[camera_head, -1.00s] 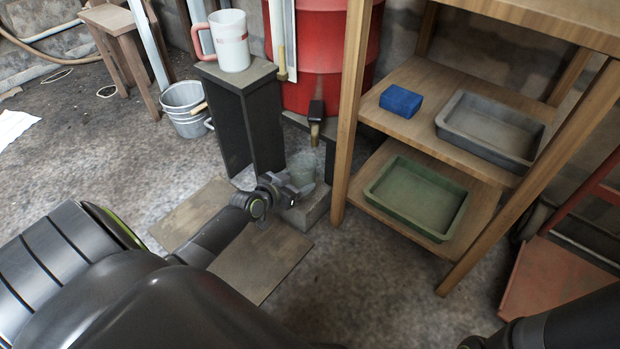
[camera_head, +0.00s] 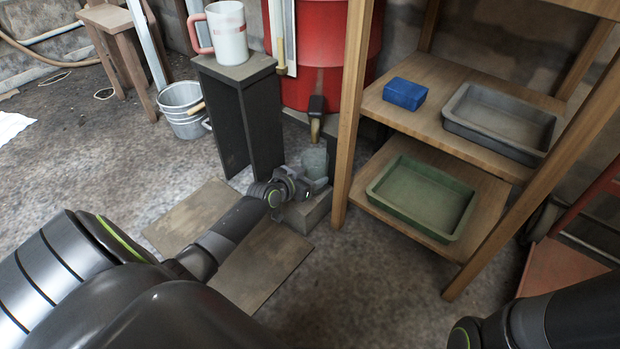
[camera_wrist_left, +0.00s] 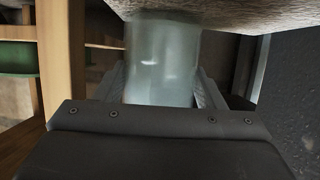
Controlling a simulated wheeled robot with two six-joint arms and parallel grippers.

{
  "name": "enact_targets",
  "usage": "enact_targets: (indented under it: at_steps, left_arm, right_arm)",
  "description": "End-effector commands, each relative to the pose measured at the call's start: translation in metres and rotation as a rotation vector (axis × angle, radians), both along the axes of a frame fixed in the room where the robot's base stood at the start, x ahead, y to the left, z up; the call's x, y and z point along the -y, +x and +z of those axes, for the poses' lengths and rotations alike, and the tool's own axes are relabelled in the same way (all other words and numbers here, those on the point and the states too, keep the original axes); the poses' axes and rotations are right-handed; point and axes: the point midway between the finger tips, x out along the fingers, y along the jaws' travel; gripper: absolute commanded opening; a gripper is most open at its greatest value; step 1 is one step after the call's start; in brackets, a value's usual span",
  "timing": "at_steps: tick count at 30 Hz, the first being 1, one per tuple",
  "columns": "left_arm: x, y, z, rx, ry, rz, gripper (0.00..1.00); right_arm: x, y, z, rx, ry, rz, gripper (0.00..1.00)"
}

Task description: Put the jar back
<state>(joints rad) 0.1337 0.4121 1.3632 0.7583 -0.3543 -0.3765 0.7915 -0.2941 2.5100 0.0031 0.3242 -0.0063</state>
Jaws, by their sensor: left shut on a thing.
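The jar (camera_head: 314,160) is a small translucent, greyish glass. It also shows in the left wrist view (camera_wrist_left: 162,62), between the fingers of my left gripper. My left gripper (camera_head: 308,181) is shut on the jar. The jar is just above or on a low concrete block (camera_head: 308,214), below the tap (camera_head: 316,118) of the red barrel (camera_head: 321,60); I cannot tell whether it touches the block. My right gripper is outside the view; only part of my right arm shows at the lower right.
A dark stand (camera_head: 250,120) with a white mug (camera_head: 228,34) is left of the jar. A wooden shelf (camera_head: 408,128) at the right holds a blue block (camera_head: 404,94), a grey tray (camera_head: 500,142) and a green tray (camera_head: 448,232). Boards (camera_head: 190,215) lie on the floor.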

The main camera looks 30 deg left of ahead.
Motion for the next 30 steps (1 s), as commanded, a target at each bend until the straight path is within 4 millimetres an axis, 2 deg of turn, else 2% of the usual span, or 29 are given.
enact_targets:
  at_steps: [7,8,12,13,23,30]
  left_arm:
    - [0.0,0.0,-0.004,0.001,0.0,0.0,0.0]
    - [0.0,0.0,-0.004,0.0,0.0,0.0,0.65]
    - [0.0,0.0,-0.003,0.0,0.0,0.0,0.83]
    - [0.0,0.0,-0.003,0.0,0.0,0.0,0.85]
    - [0.0,-0.001,-0.002,-0.001,0.0,0.0,0.85]
    - [-0.004,-0.029,0.013,-0.002,0.001,0.001,0.85]
  right_arm:
    - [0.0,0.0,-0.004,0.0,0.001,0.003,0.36]
    - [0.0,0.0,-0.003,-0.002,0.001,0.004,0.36]
    - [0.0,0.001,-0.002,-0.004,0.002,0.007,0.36]
    - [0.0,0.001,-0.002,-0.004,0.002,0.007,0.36]
    - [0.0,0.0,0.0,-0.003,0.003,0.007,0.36]
    - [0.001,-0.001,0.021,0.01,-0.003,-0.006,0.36]
